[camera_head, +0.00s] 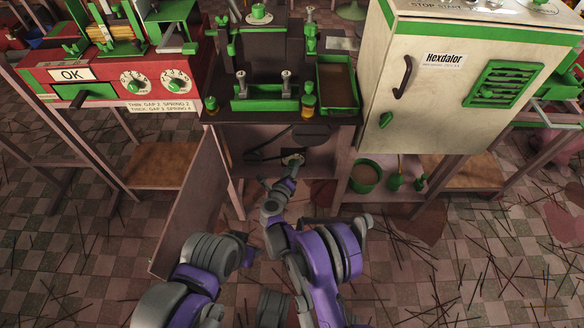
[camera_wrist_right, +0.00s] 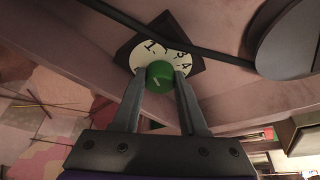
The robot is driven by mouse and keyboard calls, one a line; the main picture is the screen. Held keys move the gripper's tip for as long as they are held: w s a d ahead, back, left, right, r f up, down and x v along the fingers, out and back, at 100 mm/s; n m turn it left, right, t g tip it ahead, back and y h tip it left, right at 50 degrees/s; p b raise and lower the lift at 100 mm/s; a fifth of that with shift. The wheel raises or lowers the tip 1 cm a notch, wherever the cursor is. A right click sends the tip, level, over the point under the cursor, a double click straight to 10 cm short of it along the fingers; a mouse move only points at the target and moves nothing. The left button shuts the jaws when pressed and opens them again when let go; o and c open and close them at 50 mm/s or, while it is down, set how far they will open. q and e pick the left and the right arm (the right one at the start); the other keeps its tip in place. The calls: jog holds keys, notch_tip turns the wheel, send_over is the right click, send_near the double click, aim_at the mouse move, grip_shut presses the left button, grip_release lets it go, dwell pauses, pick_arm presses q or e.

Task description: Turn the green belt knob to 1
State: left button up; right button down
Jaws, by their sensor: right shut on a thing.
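The green belt knob (camera_wrist_right: 159,76) sits on a round white dial (camera_wrist_right: 143,55) on a dark square plate, in the right wrist view. Black digits show on the dial, among them 1, 3 and 4. A short pale mark shows on the knob, but I cannot tell which digit it points to. My right gripper (camera_wrist_right: 161,84) is shut on the knob, one finger on each side. In the head view the dial (camera_head: 293,159) is inside the open cabinet under the extruder, and my right gripper (camera_head: 287,178) reaches it from below. My left arm is low, its fingers not clear.
The open cabinet door (camera_head: 193,205) hangs left of my right arm. A dark belt (camera_wrist_right: 150,30) and a large grey pulley (camera_wrist_right: 290,40) are close to the dial. A green pot (camera_head: 364,176) stands on the lower shelf at right.

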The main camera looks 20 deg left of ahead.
jog(key=shift+c, duration=2.2)
grip_release()
jog(key=p+v, duration=0.1)
jog(key=v, duration=0.9)
jog(key=shift+s+p, duration=0.4)
